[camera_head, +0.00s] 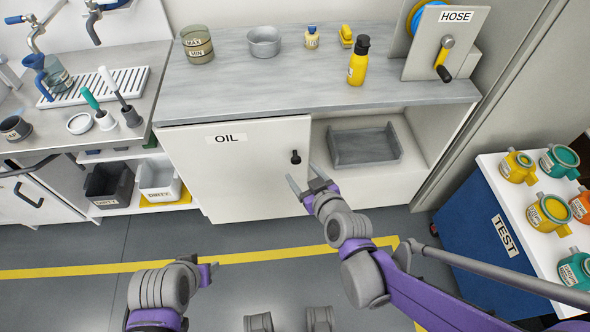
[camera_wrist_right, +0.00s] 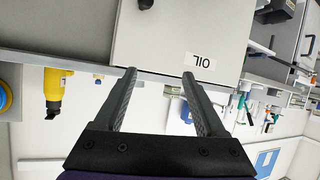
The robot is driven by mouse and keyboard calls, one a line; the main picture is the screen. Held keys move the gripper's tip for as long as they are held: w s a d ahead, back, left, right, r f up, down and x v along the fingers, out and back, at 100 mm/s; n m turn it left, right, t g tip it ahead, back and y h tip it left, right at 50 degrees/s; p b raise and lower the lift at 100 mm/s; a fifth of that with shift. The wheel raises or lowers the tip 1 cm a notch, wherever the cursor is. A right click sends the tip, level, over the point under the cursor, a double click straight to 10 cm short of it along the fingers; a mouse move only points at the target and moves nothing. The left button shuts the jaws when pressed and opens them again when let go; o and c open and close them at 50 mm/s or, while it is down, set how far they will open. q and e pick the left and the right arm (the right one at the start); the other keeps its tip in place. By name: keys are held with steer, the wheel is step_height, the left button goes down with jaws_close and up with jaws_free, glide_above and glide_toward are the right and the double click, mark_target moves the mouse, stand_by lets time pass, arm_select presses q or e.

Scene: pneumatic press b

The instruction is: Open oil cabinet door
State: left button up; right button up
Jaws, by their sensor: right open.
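The white oil cabinet door (camera_head: 235,175), labelled OIL, stands under the left part of the grey counter and looks closed. Its small black knob (camera_head: 295,157) is near the door's upper right edge. My right gripper (camera_head: 305,181) is open and empty in front of the door, just below the knob in the head view, apart from it. In the right wrist view the picture is turned over: the open fingers (camera_wrist_right: 159,75) point toward the door (camera_wrist_right: 180,30), with the knob (camera_wrist_right: 146,4) at the top edge. Of my left gripper only a purple part (camera_head: 207,274) shows; its fingers are hidden.
Right of the door is an open compartment with a grey tray (camera_head: 364,146). On the counter stand a yellow bottle (camera_head: 357,68) and a hose reel panel (camera_head: 452,40). A blue TEST cart (camera_head: 472,205) stands at right. The floor before the door is clear.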

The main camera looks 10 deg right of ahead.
steer(key=w+a+f+t+h+b, duration=0.15)
steer(key=w+f+t+b, duration=0.35)
steer(key=f, duration=0.5)
arm_select(q)
step_height(320, 180, down, 12)
steer(key=b, duration=0.4)
arm_select(e)
steer(key=m+h, duration=0.1)
steer(key=h, duration=0.1)
glide_toward(296, 162)
steer(key=w+p, duration=0.4)
steer(key=w, duration=0.4)
steer(key=shift+w+a+f, duration=0.1)
steer(key=shift+w, duration=0.3)
arm_select(q)
steer(key=shift+w+r, duration=0.1)
steer(key=shift+r, duration=2.05)
arm_select(e)
steer(key=shift+w, duration=0.75)
steer(key=shift+c, duration=0.3)
jaws_close()
